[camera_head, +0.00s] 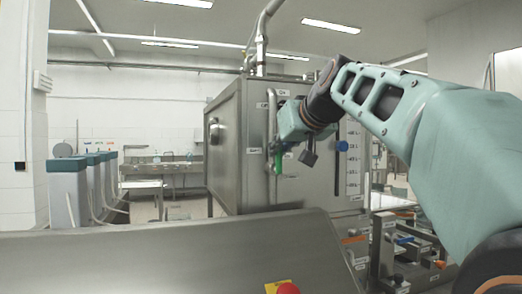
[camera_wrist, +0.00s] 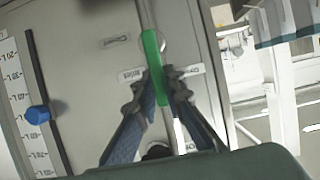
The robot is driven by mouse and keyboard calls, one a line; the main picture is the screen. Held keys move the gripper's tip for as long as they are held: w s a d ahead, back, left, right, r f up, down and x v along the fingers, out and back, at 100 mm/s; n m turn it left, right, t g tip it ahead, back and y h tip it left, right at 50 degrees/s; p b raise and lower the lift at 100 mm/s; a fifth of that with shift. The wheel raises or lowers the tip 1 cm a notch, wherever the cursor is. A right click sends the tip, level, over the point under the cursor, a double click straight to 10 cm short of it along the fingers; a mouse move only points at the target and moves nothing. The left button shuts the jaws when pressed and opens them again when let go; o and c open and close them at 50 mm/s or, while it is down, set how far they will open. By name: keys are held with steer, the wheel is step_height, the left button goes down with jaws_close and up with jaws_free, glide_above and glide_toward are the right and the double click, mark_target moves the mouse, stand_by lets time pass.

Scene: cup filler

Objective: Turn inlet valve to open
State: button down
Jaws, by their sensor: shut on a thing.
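The inlet valve's green handle (camera_head: 278,164) shows on a vertical pipe at the front of a large steel tank. In the wrist view the green handle (camera_wrist: 152,58) runs lengthwise along the pipe, upright with a slight tilt. My gripper (camera_wrist: 163,84) has its two dark fingers on either side of the handle's lower part, closed on it. In the head view my gripper (camera_head: 281,148) is at the handle, partly hidden by my wrist.
The steel tank (camera_head: 236,150) fills the middle. A blue knob (camera_head: 342,146) sits on its front by a level scale (camera_head: 353,158). A steel panel (camera_head: 170,262) with a red button (camera_head: 288,288) is in front. Several pipes and valves stand lower right.

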mark_target(279, 107)
stand_by(0.4)
steer(key=c, duration=2)
jaws_free()
steer(key=shift+w+r, duration=0.1)
steer(key=shift+r, duration=4.85)
